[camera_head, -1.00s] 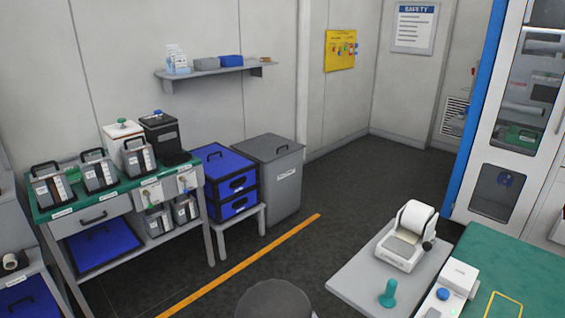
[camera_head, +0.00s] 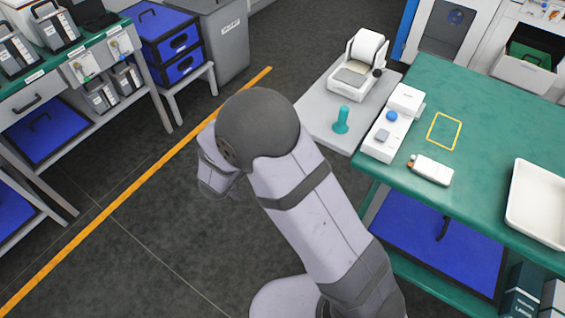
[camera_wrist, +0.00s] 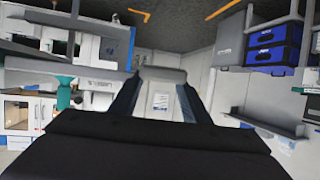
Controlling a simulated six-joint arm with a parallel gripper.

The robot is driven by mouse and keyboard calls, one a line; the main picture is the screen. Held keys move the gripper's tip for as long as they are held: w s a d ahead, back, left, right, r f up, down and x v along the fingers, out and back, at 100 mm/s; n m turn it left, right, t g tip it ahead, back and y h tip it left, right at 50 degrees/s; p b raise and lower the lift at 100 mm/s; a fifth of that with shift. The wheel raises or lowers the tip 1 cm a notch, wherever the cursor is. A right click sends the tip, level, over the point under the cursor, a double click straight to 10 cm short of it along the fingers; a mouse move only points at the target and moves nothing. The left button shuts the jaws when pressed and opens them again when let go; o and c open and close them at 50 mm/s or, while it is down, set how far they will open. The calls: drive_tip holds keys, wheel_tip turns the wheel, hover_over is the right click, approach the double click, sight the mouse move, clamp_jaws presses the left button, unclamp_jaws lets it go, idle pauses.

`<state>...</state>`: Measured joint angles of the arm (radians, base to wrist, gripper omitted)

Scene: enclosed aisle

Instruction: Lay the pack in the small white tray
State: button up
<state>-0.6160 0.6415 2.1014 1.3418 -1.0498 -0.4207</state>
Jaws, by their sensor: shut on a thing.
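In the wrist view my gripper (camera_wrist: 158,98) is shut on a pale grey pack (camera_wrist: 161,103). The white tray (camera_head: 538,202) lies on the green bench top at the right edge, cut off by the frame. It looks empty. My arm is well to the left of it.
On the green bench (camera_head: 480,130) are a white handheld device (camera_head: 432,171), a white unit with a blue button (camera_head: 388,137) and a yellow outline. A label printer (camera_head: 358,67) and a teal stamp-like object (camera_head: 341,120) stand on the grey side table. Another bench (camera_head: 75,65) stands left.

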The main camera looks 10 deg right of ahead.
drive_tip(key=w+d+r+n+t+y+b, duration=0.15)
drive_tip(key=w+r, duration=0.45)
drive_tip(key=r, duration=0.6)
drive_tip(key=w+d+r+n+y+b, duration=0.1)
drive_tip(key=w+d+r+n+y, duration=0.15)
drive_tip(key=w+r, duration=0.7)
drive_tip(key=s+d+r+m+h+p, duration=0.2)
drive_tip(key=d+r, duration=0.6)
drive_tip(key=d, duration=0.4)
drive_tip(key=s+d+f+m+g+h+p, duration=0.2)
drive_tip(key=s+d+f+m+g, duration=0.15)
drive_tip(key=d, duration=0.75)
drive_tip(key=s+d+f+m+g+h+p, duration=0.25)
drive_tip(key=s+d, duration=0.25)
drive_tip(key=d, duration=0.6)
drive_tip(key=s+d+f+m+g+h+p, duration=0.25)
drive_tip(key=s+d, duration=0.25)
drive_tip(key=d, duration=0.6)
drive_tip(key=s+d+f+m+g+p, duration=0.2)
drive_tip(key=s+d, duration=0.3)
drive_tip(key=s, duration=0.6)
drive_tip(key=s+d+f+m+g+p, duration=0.2)
drive_tip(key=s+d+f+m+g, duration=0.2)
drive_tip(key=s, duration=0.6)
drive_tip(key=s+d+f+m+g+p, duration=0.2)
drive_tip(key=s+d, duration=0.4)
drive_tip(key=s, duration=0.5)
drive_tip(key=shift+s+d+f+m+g+p, duration=0.3)
drive_tip(key=shift+s+d+f+m+g, duration=0.1)
drive_tip(key=shift+f+m+g, duration=0.5)
